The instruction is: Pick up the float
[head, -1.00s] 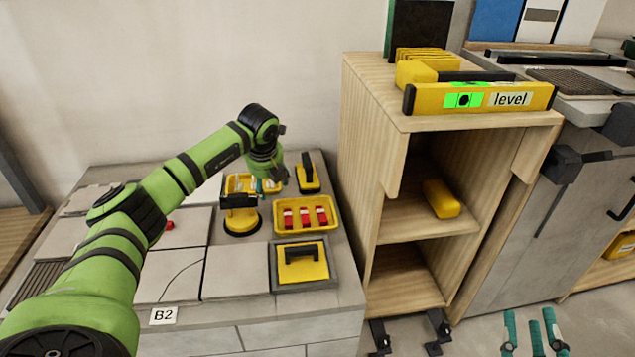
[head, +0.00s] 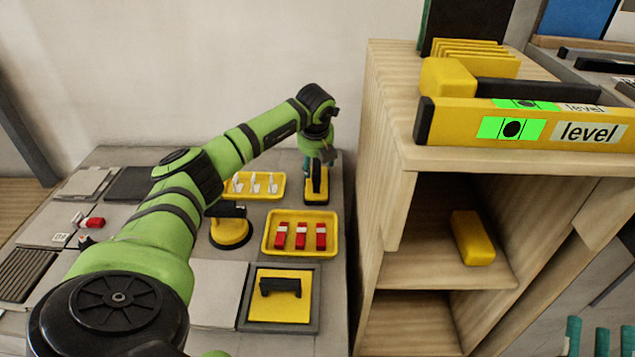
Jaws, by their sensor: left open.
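The float (head: 316,190) is a yellow plate with an upright black handle, standing at the back right of the tiled bench. My left gripper (head: 317,167) is open, pointing down over the handle with its teal fingers about it. Whether they touch the handle I cannot tell. Part of the handle is hidden by the gripper. Teal upright tips (head: 601,342) at the lower right look like my right gripper, mostly cut off by the frame.
A yellow tray of red wedges (head: 299,250), a tray of white clips (head: 258,197) and a round yellow suction cup (head: 231,234) are close by. A yellow plate with a black handle (head: 281,304) lies in front. A wooden shelf (head: 391,150) with a level (head: 460,120) stands right.

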